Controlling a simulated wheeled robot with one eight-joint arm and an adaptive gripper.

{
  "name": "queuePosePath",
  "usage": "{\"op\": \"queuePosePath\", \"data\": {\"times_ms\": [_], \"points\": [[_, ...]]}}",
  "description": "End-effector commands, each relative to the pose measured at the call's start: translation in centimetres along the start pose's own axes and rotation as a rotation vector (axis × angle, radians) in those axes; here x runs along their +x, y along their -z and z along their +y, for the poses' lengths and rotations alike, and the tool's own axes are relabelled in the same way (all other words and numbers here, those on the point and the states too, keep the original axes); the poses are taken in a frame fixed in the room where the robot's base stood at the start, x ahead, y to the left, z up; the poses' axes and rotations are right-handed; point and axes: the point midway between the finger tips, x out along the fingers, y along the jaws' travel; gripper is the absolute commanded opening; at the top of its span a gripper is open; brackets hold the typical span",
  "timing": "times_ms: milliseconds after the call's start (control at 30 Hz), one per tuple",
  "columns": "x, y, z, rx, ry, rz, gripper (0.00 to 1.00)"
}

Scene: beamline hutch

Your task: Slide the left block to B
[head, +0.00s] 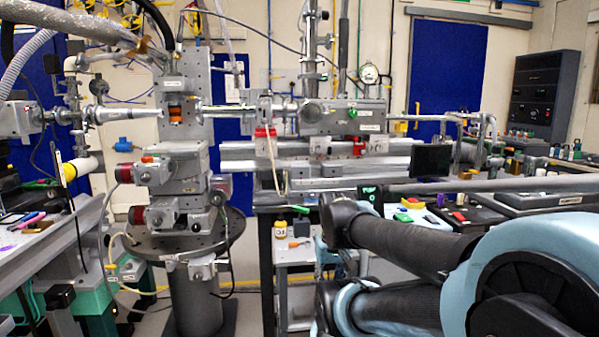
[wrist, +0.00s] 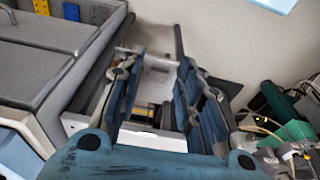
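I cannot pick out the left block or a mark B in either view. In the wrist view my gripper (wrist: 162,66) is open, its two blue fingers apart with nothing held between them. Behind and below the fingers is an open white tray or drawer (wrist: 84,124) with small yellowish and dark items, partly hidden by the fingers. In the head view my arm fills the lower right and hides part of the bench there; I cannot make out my gripper in that view.
A grey cabinet (wrist: 35,70) stands close on the left in the wrist view, with cables (wrist: 285,140) at right. The head view shows a beamline instrument (head: 180,190) at left centre, a shelf cart (head: 295,253) and a cluttered right bench. Pale floor shows in the wrist view (wrist: 235,40).

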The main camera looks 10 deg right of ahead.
Motion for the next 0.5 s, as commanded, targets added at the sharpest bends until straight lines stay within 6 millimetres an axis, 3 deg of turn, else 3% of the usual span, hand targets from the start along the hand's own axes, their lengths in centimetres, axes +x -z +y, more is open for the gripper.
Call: {"op": "queuePosePath", "data": {"times_ms": [33, 167, 267, 300, 367, 500], "points": [[0.0, 0.0, 0.0, 0.000, 0.000, 0.000, 0.33], [-0.8, -0.3, 0.0, 0.000, 0.000, 0.022, 0.63], [-1.5, 1.7, 0.0, 0.001, -0.001, 0.063, 0.85], [-1.9, 3.0, 0.1, 0.000, -0.001, 0.088, 0.95], [-2.7, 5.4, 0.1, 0.001, -0.002, 0.139, 0.95], [-5.2, 12.4, 0.3, 0.004, -0.004, 0.285, 0.95]]}}
